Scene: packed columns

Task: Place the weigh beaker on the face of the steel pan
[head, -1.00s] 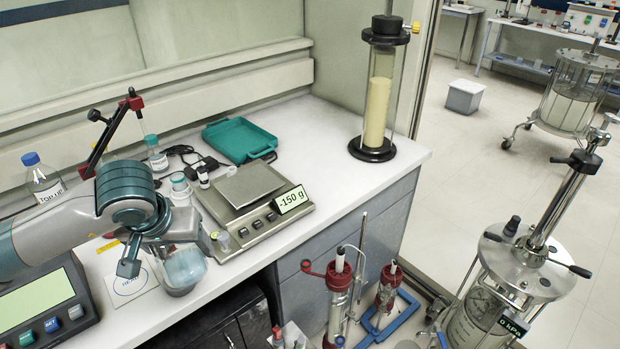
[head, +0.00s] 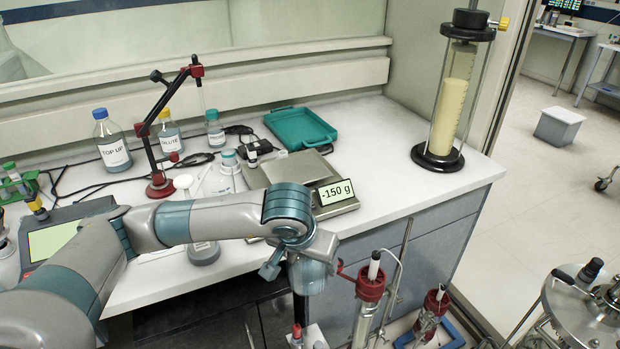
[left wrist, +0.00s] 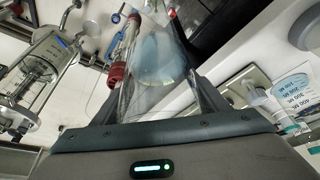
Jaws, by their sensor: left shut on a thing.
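My left gripper (head: 298,256) is shut on the clear weigh beaker (head: 308,277), which hangs below my wrist in front of the bench's front edge. In the left wrist view the transparent beaker (left wrist: 155,60) lies between the two fingers, with a pale bluish patch showing through it. The steel pan (head: 312,167) is the flat square plate on the balance, behind and above the gripper in the head view. My wrist hides part of the balance. Its display (head: 336,192) reads -150 g. The pan looks bare where visible. My right gripper is not in view.
A teal tray (head: 300,127) lies behind the balance, and a tall glass column (head: 450,100) stands to its right. A red jointed stand (head: 160,185) and bottles are at the left. Red-capped columns (head: 371,283) stand below the bench front, close to the beaker.

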